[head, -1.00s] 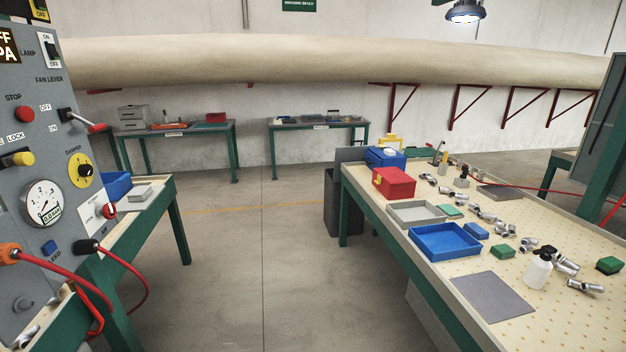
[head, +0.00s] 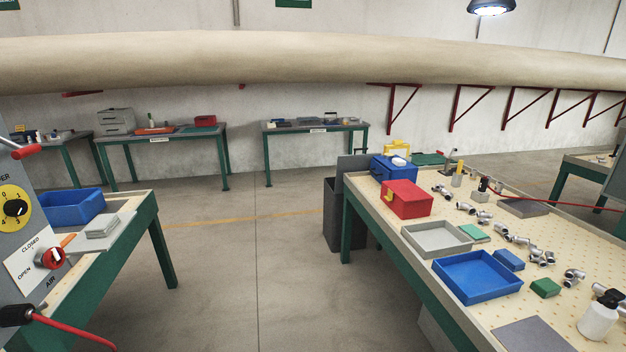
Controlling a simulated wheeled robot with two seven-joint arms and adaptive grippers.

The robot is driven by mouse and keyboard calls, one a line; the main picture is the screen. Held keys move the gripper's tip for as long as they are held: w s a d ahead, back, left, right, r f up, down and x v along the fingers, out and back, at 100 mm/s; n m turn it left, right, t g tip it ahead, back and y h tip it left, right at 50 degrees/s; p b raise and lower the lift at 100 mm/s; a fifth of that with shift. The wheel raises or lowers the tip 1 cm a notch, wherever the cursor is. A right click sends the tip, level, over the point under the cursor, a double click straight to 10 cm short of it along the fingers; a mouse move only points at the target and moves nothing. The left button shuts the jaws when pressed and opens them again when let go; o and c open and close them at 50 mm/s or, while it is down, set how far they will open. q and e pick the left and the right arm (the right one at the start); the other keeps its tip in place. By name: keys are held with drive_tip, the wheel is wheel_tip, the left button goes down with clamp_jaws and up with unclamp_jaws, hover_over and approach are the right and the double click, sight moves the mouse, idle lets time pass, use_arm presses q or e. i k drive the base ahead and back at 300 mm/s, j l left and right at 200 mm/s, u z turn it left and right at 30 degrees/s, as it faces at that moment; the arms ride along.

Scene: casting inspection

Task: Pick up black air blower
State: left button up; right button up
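I cannot pick out the black air blower for certain. A small black-topped item (head: 483,184) stands on the right workbench (head: 400,262), where a thin red hose (head: 560,207) runs off to the right; it is too small to identify. At the lower left, a black fitting (head: 15,315) with a red hose (head: 75,332) sits at the grey control panel (head: 18,262), below its red air valve knob (head: 53,258). Neither of my grippers is in view.
The right workbench holds a blue tray (head: 478,298), grey tray (head: 410,248), red box (head: 406,199), white spray bottle (head: 598,318) and several metal castings. A left table (head: 120,222) carries a blue bin (head: 72,208). A dark bin (head: 338,218) stands beyond. The floor (head: 235,270) between is clear.

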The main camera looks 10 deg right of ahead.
sight(484, 181)
drive_tip(key=i+z, duration=0.15)
drive_tip(key=i, duration=0.65)
drive_tip(key=i+j+z, duration=0.1)
drive_tip(key=i, duration=0.65)
drive_tip(key=i+z, duration=0.3)
drive_tip(key=i+j+z, duration=0.15)
drive_tip(key=i+z, duration=0.15)
drive_tip(key=i, duration=0.2)
drive_tip(key=i+z, duration=0.25)
drive_tip(key=z, duration=0.2)
drive_tip(key=i+j+z, duration=0.15)
drive_tip(key=z, duration=0.3)
drive_tip(key=i+j+z, duration=0.15)
drive_tip(key=i+z, duration=0.2)
drive_tip(key=i+j+z, duration=0.35)
drive_tip(key=k+l, duration=0.05)
drive_tip(key=l, duration=0.05)
